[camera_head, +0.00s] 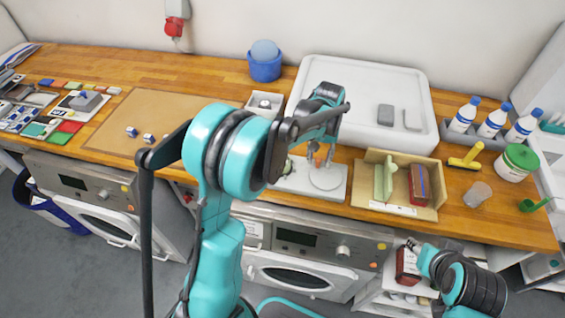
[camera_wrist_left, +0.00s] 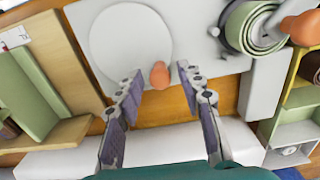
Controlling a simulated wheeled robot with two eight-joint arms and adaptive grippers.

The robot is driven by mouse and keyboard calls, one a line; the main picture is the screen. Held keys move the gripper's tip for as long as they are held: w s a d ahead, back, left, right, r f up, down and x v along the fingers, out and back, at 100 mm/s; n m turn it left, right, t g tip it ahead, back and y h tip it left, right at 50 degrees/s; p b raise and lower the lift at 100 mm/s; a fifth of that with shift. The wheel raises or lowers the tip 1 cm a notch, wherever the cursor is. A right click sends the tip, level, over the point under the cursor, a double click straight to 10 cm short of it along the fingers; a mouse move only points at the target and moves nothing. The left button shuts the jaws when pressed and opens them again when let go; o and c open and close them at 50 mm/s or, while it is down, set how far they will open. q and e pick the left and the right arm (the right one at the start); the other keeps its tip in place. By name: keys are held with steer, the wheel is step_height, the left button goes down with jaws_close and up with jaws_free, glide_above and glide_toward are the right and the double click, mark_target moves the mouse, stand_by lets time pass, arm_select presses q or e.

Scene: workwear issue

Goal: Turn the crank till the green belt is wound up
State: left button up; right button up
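A white base plate (camera_head: 334,194) carries a pale round disc (camera_head: 325,177). The left wrist view shows the disc (camera_wrist_left: 130,45) with an orange knob (camera_wrist_left: 160,75) at its edge. A green belt (camera_wrist_left: 236,24) is coiled on a spool beside it, under a grey piece with a second orange knob (camera_wrist_left: 301,28). My left gripper (camera_wrist_left: 155,88) is open, with its fingers apart on either side of the disc's knob; I cannot tell if they touch it.
A wooden box (camera_head: 365,187) with a green and a red item stands right of the plate. A large white tray (camera_head: 425,92) lies behind. Bottles (camera_head: 492,122), a yellow tool (camera_head: 466,157) and a green-lidded tub (camera_head: 517,163) stand further right. A brown mat (camera_head: 155,112) lies left.

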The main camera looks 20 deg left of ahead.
arm_select(q)
step_height(320, 180, up, 7)
steer(key=p, duration=0.4)
stand_by(0.4)
steer(key=shift+s+r, duration=0.15)
steer(key=shift+s, duration=0.15)
steer(key=s+a+r+m+t+b, duration=0.1)
steer(key=s+r+t+b, duration=0.1)
steer(key=s, duration=0.3)
steer(key=s+a+r+t+b, duration=0.1)
steer(key=s+r+b, duration=0.1)
steer(key=s, duration=0.3)
steer(key=s+f+m+t+b, duration=0.1)
steer(key=s+f+t+b, duration=0.3)
steer(key=s, duration=0.7)
steer(key=shift+s+a+f, duration=0.35)
steer(key=shift+a+f, duration=0.1)
steer(key=shift+f, duration=0.3)
